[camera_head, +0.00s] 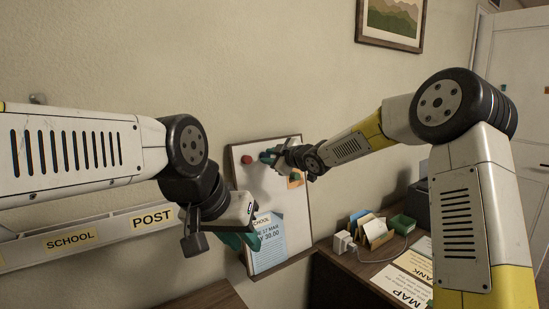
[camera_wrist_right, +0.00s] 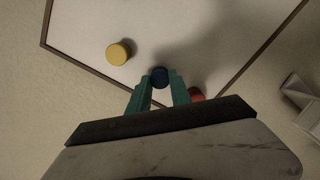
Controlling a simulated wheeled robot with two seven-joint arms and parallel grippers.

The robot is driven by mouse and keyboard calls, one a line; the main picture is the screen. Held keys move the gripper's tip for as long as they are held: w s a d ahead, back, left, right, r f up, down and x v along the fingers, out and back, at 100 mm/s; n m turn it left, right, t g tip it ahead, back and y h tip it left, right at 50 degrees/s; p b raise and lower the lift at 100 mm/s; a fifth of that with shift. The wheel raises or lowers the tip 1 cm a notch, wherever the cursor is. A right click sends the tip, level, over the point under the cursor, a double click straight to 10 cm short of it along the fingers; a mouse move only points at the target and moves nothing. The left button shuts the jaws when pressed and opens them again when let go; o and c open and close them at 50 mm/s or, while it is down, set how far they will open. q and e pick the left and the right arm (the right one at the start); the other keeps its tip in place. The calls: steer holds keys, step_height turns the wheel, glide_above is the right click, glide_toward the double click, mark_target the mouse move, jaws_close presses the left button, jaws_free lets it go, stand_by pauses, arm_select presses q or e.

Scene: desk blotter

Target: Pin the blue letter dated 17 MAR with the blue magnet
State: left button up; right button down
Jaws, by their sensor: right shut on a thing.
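The blue letter (camera_head: 268,247), with "SCHOOL", "17 MAR" and "30.00" readable, is upright in front of the lower part of the white board (camera_head: 236,178). My left gripper (camera_head: 251,240) is at its left edge; I cannot tell whether its teal fingers are open or shut on the paper. My right gripper (camera_head: 267,157) is at the upper part of the board. It is shut on the blue magnet (camera_wrist_right: 159,76), which shows between its fingertips in the right wrist view. I cannot tell whether the magnet touches the board.
A red magnet (camera_head: 246,159) is left of my right gripper; a yellow one (camera_wrist_right: 119,52) shows in the wrist view. Wall trays are labelled SCHOOL (camera_head: 71,240) and POST (camera_head: 152,218). A desk with a paper holder (camera_head: 375,232) stands right.

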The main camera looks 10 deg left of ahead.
steer(key=shift+d, duration=0.1)
steer(key=shift+v, duration=2.45)
steer(key=shift+f, duration=0.1)
